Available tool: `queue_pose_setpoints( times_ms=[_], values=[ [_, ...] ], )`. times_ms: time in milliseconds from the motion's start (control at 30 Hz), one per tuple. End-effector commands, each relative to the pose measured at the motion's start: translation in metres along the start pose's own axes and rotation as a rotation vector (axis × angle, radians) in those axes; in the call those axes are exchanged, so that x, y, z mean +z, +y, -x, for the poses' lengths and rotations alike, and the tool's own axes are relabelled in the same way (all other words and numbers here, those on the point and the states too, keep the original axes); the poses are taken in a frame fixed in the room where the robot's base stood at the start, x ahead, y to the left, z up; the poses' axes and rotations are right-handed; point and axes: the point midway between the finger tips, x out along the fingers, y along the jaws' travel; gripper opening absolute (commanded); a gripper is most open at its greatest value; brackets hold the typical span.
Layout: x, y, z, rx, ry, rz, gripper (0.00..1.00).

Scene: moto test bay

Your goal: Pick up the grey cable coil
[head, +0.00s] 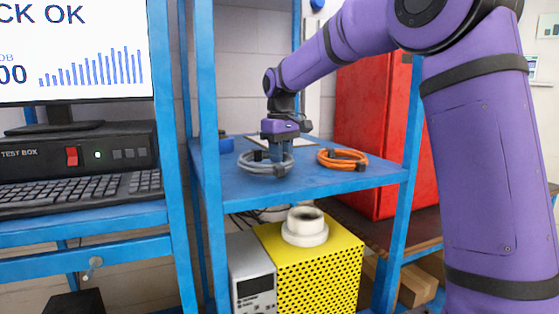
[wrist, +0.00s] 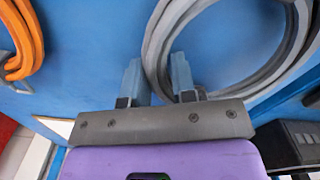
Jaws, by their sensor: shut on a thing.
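The grey cable coil (head: 246,164) lies on the blue shelf (head: 330,181). My gripper (head: 279,172) points down at the coil from above, toward its right side in the head view. In the wrist view the coil (wrist: 160,35) fills the upper right, and one side of its ring passes between my two fingers (wrist: 156,72). My gripper is shut on that side of the ring. The fingers hide part of the cable, and I see no clear gap between coil and shelf.
An orange cable coil (head: 342,159) lies on the same shelf to the right, and it shows at the wrist view's upper left (wrist: 22,40). A blue upright post (head: 207,120) stands left of the grey coil. A red cabinet (head: 372,120) stands behind the shelf.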

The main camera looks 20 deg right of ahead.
Motion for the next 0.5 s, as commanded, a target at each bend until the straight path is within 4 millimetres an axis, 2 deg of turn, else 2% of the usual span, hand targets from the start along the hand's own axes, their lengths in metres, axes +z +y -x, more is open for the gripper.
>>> queue_pose_setpoints(
  times_ms=[167,500],
  values=[
    [0.000,0.000,0.022,0.001,0.002,0.000,0.00],
    [0.046,-0.026,0.025,0.000,0.002,0.000,0.00]
  ],
)
